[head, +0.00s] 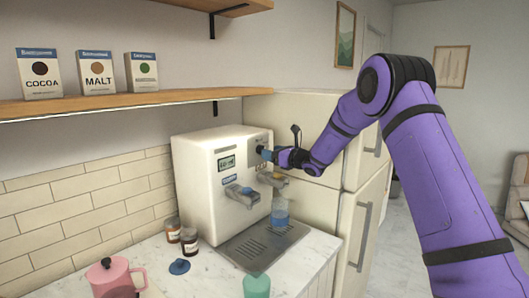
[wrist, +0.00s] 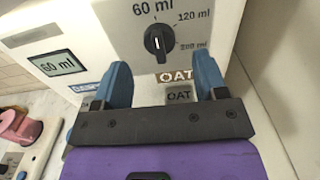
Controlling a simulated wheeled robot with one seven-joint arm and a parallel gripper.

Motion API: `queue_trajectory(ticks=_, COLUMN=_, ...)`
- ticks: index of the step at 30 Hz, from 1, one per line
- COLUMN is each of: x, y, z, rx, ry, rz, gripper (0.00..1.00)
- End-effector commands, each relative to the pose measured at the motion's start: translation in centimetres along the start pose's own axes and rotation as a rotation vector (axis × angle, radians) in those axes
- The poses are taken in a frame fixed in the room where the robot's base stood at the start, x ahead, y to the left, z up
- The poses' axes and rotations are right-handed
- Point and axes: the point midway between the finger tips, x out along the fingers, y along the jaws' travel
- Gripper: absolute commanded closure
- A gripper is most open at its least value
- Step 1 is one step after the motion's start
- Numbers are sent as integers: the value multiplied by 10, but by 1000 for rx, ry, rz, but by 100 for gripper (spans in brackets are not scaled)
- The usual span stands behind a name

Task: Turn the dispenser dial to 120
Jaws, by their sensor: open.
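The white dispenser (head: 205,175) stands on the counter against the tiled wall. In the wrist view its black dial (wrist: 157,42) is on the front panel, with marks for 60 ml, 120 ml and 200 ml. The dial's white line is upright, toward the 60 ml mark. The display (wrist: 58,64) reads 60 ml. My gripper (wrist: 164,76) is open and empty, its blue fingers apart, with the dial showing between and beyond the fingertips. In the head view my gripper (head: 267,154) is at the panel's upper right and hides the dial.
A blue translucent cup (head: 280,210) is under the right spout, over the drip tray (head: 245,252). A teal cup (head: 257,286), brown jars (head: 189,241), a blue lid (head: 179,267) and a pink pitcher (head: 113,280) are on the counter. A fridge (head: 335,180) stands behind my arm.

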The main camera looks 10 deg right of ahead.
Motion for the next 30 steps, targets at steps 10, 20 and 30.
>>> queue_trajectory(ticks=10, x=39, y=0, z=0, rx=-1, ry=0, rz=1, gripper=34)
queue_trajectory(ticks=20, x=41, y=0, z=0, rx=0, ry=0, rz=0, gripper=34)
queue_trajectory(ticks=30, x=41, y=0, z=0, rx=0, ry=0, rz=0, gripper=84)
